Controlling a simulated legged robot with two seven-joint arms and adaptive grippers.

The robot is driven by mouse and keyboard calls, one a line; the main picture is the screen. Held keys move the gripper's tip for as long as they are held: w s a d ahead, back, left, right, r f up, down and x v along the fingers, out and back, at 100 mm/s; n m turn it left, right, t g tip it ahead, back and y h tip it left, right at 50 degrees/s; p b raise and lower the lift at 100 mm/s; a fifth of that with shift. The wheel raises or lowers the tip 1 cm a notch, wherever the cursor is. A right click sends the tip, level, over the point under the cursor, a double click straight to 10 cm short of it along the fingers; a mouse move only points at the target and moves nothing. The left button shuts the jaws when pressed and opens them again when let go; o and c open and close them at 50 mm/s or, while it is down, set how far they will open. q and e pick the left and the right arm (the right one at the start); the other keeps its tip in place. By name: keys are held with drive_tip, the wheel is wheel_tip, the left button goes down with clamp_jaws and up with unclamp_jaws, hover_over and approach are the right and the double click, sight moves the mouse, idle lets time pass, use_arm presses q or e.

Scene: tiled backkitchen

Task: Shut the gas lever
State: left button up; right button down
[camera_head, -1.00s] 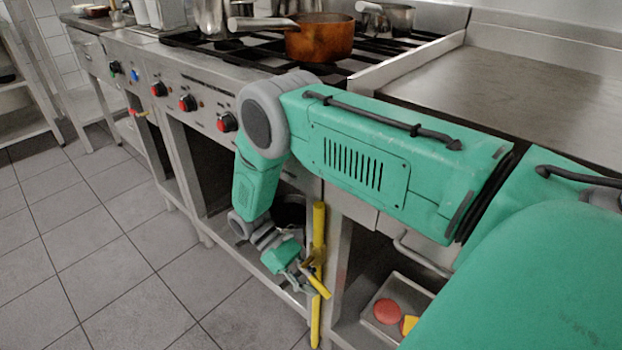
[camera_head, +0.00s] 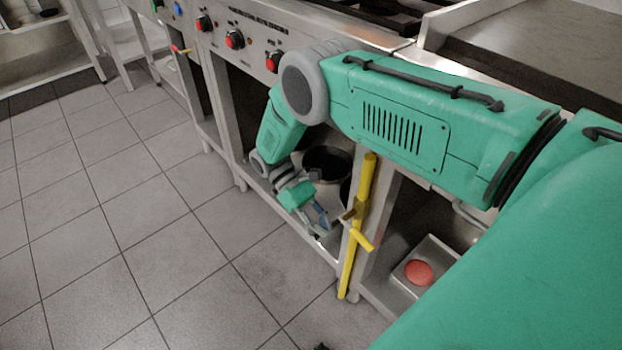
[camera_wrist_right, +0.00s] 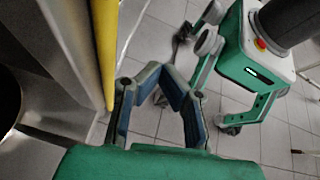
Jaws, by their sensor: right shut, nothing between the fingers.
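The yellow gas pipe (camera_head: 365,178) stands upright at the front of the stove frame. Its yellow gas lever (camera_head: 362,240) sticks out from the pipe toward the lower right, at an angle to it. My right gripper (camera_head: 324,228) is just left of the pipe, near the lever's height, shut and empty. In the right wrist view the gripper (camera_wrist_right: 163,76) has nothing between its fingers, and the yellow pipe (camera_wrist_right: 105,45) runs along its left. The lever cannot be made out there. My left gripper is not in view.
The stove front with red knobs (camera_head: 234,39) is above my right forearm. A dark pot (camera_head: 326,161) sits on the shelf behind the gripper. A metal tray (camera_head: 436,256) with a red round item is right of the pipe. The tiled floor (camera_head: 130,230) at left is clear.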

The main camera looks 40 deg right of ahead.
drive_tip(key=shift+w+a+r+b, duration=0.15)
drive_tip(key=shift+w, duration=0.75)
drive_tip(key=shift+w+a+r+b, duration=0.1)
drive_tip(key=shift+w+r+b, duration=0.05)
drive_tip(key=shift+w, duration=0.75)
